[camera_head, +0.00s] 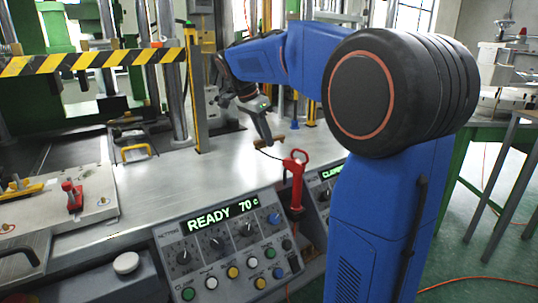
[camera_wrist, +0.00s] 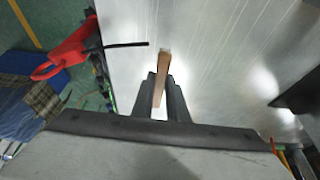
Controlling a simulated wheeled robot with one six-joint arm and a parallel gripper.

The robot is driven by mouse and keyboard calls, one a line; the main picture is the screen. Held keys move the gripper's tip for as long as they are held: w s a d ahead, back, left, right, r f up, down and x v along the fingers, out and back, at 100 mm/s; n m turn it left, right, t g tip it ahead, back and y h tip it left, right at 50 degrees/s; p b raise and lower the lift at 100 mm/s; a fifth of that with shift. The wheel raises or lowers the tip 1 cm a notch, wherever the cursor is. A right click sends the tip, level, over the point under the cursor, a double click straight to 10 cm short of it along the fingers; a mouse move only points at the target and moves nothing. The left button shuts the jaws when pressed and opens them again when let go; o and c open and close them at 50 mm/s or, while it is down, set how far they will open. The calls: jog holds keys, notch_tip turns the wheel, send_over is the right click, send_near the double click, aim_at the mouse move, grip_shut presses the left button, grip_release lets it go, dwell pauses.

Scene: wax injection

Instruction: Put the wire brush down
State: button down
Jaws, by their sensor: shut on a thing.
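My gripper (camera_head: 265,133) is over the bright metal worktop (camera_head: 222,152), behind the control panel. It is shut on the wire brush (camera_head: 271,142), of which a short brown wooden part shows below the fingers. In the wrist view the brush (camera_wrist: 162,66) is a narrow wooden bar standing out between the two dark fingers of my gripper (camera_wrist: 161,88). Its bristles cannot be made out. The brush is at or close above the worktop; I cannot tell whether it touches.
A red tool (camera_head: 295,172) with a black nozzle hangs at the worktop's front edge, close to my gripper; the red tool (camera_wrist: 72,50) is left in the wrist view. The control panel (camera_head: 222,247) reads READY 70 c. A striped barrier (camera_head: 90,62) and yellow post (camera_head: 194,90) stand behind. Worktop left of my gripper is clear.

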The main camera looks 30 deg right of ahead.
aim_at(263, 147)
jog(key=shift+a+f, duration=0.1)
jog(key=shift+f, duration=2.65)
jog(key=shift+f, duration=0.1)
jog(key=c, duration=1.7)
grip_release()
jog(key=shift+c, duration=0.2)
jog(key=v, duration=1.2)
jog(key=s+a+f+n+t+y, duration=0.1)
jog(key=s+a+f+n, duration=0.2)
jog(key=s+f+n, duration=0.3)
jog(key=s+a+f+n+t+y, duration=0.2)
jog(key=s+f+n, duration=0.3)
jog(key=s+f, duration=0.4)
jog(key=s+a+f+n+t+y, duration=0.1)
jog(key=s+a+f+n, duration=0.3)
jog(key=s, duration=1.1)
notch_tip(263, 147, down, 5)
jog(key=n, duration=0.2)
jog(key=shift+a+n+t, duration=0.3)
jog(key=shift+a, duration=0.05)
jog(key=shift+r, duration=0.2)
